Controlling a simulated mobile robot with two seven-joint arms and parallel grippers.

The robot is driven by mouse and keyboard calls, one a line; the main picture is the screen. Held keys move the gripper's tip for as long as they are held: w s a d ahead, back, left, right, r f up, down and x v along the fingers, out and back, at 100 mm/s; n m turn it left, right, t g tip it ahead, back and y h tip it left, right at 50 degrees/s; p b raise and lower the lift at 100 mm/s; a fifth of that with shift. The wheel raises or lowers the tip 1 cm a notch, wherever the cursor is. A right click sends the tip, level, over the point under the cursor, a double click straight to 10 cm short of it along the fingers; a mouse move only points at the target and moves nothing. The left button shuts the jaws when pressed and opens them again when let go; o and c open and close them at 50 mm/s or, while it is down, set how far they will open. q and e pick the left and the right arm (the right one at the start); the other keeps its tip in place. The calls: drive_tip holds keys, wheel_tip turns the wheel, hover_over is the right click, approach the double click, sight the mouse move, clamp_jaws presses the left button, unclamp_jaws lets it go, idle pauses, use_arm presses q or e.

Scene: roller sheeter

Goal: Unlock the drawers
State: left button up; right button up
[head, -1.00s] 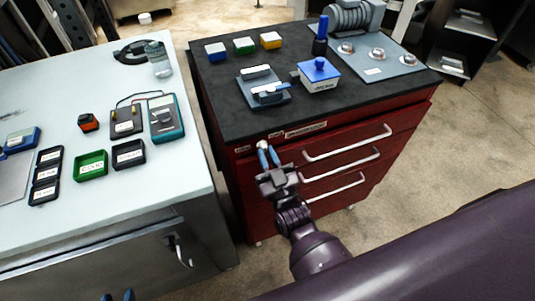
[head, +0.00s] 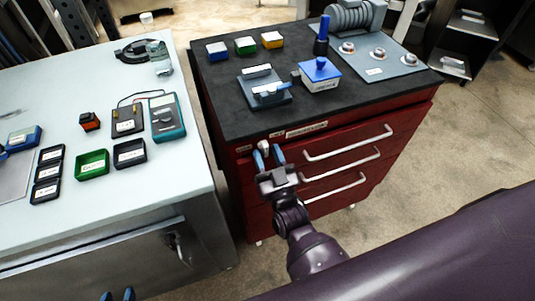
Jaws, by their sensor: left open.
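The red drawer cabinet (head: 330,173) has several drawers with silver handles. A small pale lock or key knob (head: 264,146) shows at the upper left of its front, beside a label. My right gripper (head: 268,156) is just in front of and below it, its blue fingertips apart and nothing visible between them. I cannot tell whether the fingers touch the knob. The drawers look shut. My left gripper (head: 118,295) shows only as two separated blue fingertips at the bottom edge, empty, in front of the bench.
The black cabinet top (head: 225,95) holds small boxes, a blue-lidded box (head: 319,75) and a grey machine plate (head: 385,62). The pale workbench (head: 110,195) at left carries trays and a teal meter (head: 167,118). A narrow gap separates bench and cabinet.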

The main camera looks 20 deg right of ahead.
drive_tip(key=shift+s, duration=0.1)
drive_tip(key=v, duration=1)
drive_tip(key=shift+s+f+b, duration=0.15)
drive_tip(key=shift+s+b, duration=0.1)
drive_tip(key=shift+b, duration=0.05)
